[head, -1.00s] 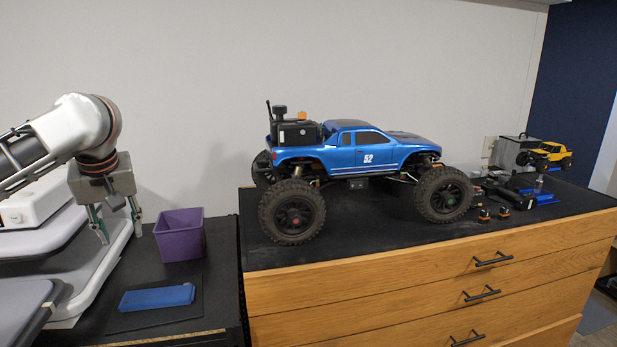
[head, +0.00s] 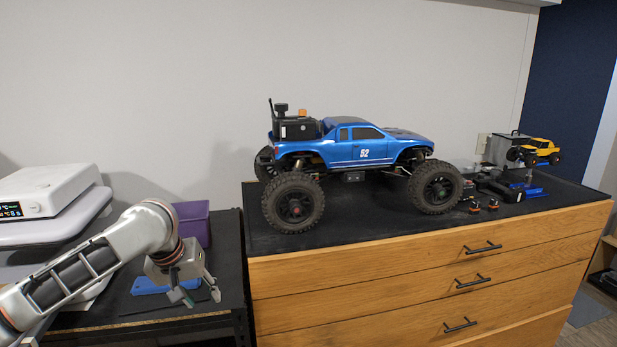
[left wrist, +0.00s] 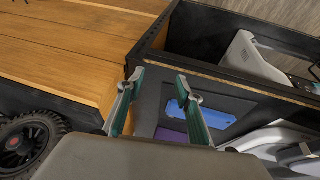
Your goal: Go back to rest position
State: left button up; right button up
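The fingers also show open in the left wrist view (left wrist: 160,108), angled over the side table. My right gripper is in neither view. The blue RC crawler (head: 362,150) stands upright on its big wheels on the black top of the wooden drawer cabinet.
A purple bin (head: 193,222) stands behind my left arm, partly hidden. A flat blue block (head: 150,286) lies on the side table. A white device (head: 48,189) stands at far left. Small parts and a yellow toy truck (head: 541,147) are on the cabinet's right end.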

pick_arm(q)
jog(key=s+d+f+m+t+h, duration=0.1)
jog(key=s+d+f+h, duration=0.2)
jog(key=f, duration=0.4)
jog(key=s+d+f+m+t, duration=0.1)
jog(key=s+d+f, duration=0.2)
jog(key=d+f, duration=0.35)
jog(key=s+d+f+m+t+h, duration=0.1)
jog(key=s+d+f+h, duration=0.2)
jog(key=f, duration=0.4)
jog(key=s+a+f+m+t+y, duration=0.1)
jog(key=s+a+f, duration=0.4)
jog(key=s, duration=0.5)
jog(key=s+a+f+m+t+y, duration=0.2)
jog(key=s+a+f+y, duration=0.2)
jog(key=s+f, duration=0.3)
jog(key=s+a, duration=0.1)
jog(key=s, duration=0.2)
jog(key=shift+s+a, duration=0.15)
jog(key=shift+f, duration=0.1)
